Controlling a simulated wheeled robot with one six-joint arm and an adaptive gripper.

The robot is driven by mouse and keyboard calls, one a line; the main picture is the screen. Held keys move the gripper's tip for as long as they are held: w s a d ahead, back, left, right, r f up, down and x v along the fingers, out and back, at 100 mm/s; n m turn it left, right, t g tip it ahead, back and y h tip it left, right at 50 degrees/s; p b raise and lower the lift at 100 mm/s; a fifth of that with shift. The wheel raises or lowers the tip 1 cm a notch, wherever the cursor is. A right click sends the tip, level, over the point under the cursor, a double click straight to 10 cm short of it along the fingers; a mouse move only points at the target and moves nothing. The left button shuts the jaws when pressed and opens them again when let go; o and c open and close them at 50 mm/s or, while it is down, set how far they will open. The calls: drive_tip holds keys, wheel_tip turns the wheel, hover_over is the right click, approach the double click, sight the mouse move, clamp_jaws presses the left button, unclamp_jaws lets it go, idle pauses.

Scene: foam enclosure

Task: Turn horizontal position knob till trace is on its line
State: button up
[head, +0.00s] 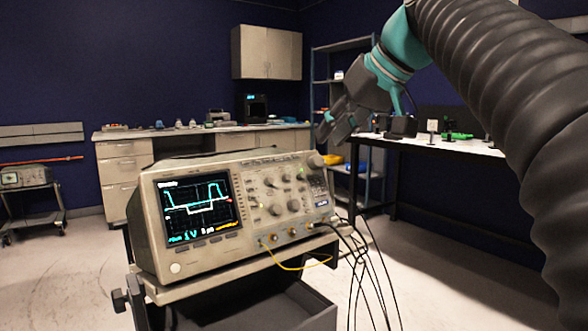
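The oscilloscope (160,225) stands on a cart, its front panel turned towards the right. Its screen (197,209) shows a cyan trace with raised pulses and a whitish stepped line; the two do not coincide everywhere. Several knobs sit right of the screen, including one at the middle (275,209) and a larger one at the top right corner (316,160). The labels are too small to read, so I cannot tell which is the horizontal position knob. My gripper (334,131) is above and behind the top right corner, apart from the panel, with its fingertips apart and nothing visible between them.
Dark cables (366,262) and a yellow lead (290,266) hang from the front sockets. The cart (270,309) has an open tray below.

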sight(288, 175)
drive_tip(key=x, duration=0.4)
drive_tip(key=b+x, duration=0.1)
drive_tip(key=x, duration=0.8)
drive_tip(key=shift+w+a+r+b, duration=0.2)
drive_tip(key=shift+w+a+b, duration=0.15)
drive_tip(key=shift+w+a, duration=0.1)
drive_tip(key=shift+s, duration=0.1)
clamp_jaws()
